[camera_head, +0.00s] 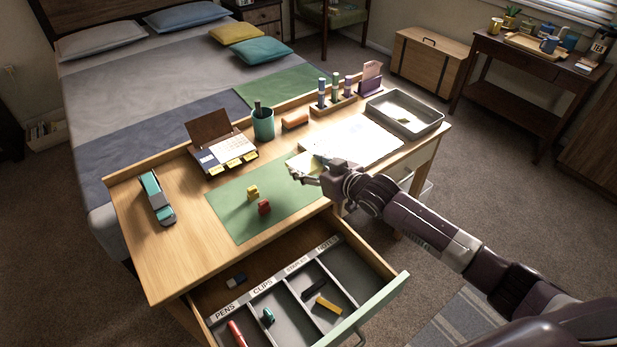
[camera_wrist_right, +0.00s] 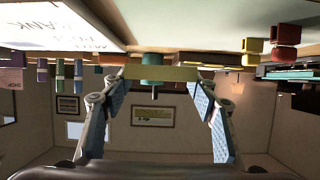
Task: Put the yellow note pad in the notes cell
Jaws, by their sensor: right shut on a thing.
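The yellow note pad (camera_wrist_right: 160,73) is held between the two fingers of my right gripper (camera_wrist_right: 160,85) in the right wrist view. In the head view the pale pad (camera_head: 304,164) shows at the fingertips of the right gripper (camera_head: 308,172), over the right end of the green blotter (camera_head: 225,205). I cannot tell how high it is above the desk. My left gripper is not in view.
The drawer's other cells hold a red marker (camera_head: 237,333), a teal item (camera_head: 268,316), and a black item (camera_head: 314,288) beside a yellow one (camera_head: 328,304). A grey tray (camera_head: 437,119) stands at the desk's far right.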

